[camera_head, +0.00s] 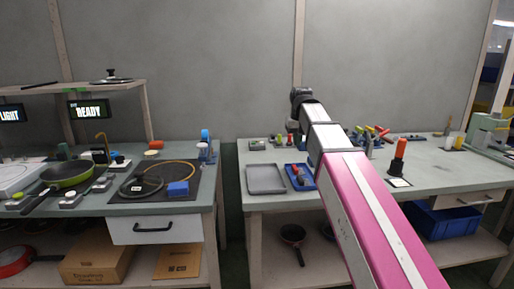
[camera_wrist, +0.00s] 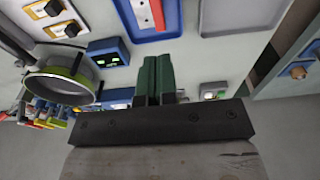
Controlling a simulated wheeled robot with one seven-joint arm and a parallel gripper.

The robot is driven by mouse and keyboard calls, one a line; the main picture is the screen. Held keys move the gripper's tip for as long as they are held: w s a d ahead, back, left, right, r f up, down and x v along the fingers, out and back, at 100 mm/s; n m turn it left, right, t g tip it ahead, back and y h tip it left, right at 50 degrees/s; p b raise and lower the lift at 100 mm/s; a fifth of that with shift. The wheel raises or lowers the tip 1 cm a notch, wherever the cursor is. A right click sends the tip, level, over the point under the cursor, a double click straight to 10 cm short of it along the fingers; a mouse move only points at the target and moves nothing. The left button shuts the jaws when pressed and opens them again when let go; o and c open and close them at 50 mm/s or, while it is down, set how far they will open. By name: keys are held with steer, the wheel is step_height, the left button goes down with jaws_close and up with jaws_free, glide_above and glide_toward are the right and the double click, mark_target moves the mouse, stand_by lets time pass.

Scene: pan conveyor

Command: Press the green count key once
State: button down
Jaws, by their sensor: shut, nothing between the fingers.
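My gripper (camera_wrist: 158,58) shows in the wrist view as two dark green fingers shut together and empty, above the pale worktop. A blue box (camera_wrist: 108,56) with small green marks sits left of the fingers. My fingers cannot be made out in the head view.
A grey tray (camera_head: 265,190) and a blue tray (camera_head: 290,183) holding a red item lie at the bench's front left. A round-rimmed item (camera_wrist: 62,85) stands left in the wrist view. A red-topped upright item (camera_head: 399,157) stands right. Left bench (camera_head: 140,207) holds a pan.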

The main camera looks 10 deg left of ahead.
steer(key=shift+w, duration=0.1)
stand_by(0.4)
steer(key=r+m+t+y, duration=0.2)
steer(key=m+t+y, duration=0.1)
steer(key=m+t, duration=0.45)
glide_above(254, 143)
steer(key=w, duration=0.1)
steer(key=shift+f, duration=0.2)
steer(key=shift+f, duration=0.1)
steer(key=shift+f, duration=4.3)
steer(key=shift+f, duration=0.1)
steer(key=shift+f, duration=0.3)
